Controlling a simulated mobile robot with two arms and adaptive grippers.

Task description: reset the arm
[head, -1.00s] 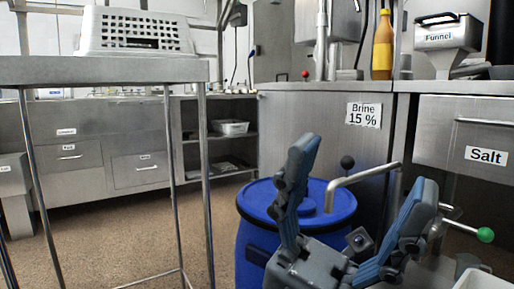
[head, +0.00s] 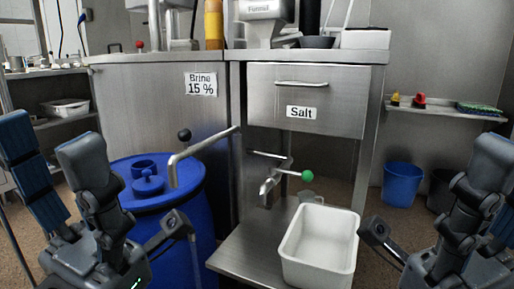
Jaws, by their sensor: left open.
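My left gripper (head: 48,132) is at the lower left of the head view. Its fingers point up and stand apart, one showing a blue pad, with nothing between them. It is in front of the blue barrel (head: 187,195). My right gripper (head: 488,160) is at the lower right edge. Only part of its dark fingers shows, and I cannot tell how far apart they are. I see nothing held in it.
A white bin (head: 329,238) stands on a low steel shelf between the grippers. The Salt drawer (head: 307,92) is behind. Blue (head: 401,185) and dark buckets stand at the right.

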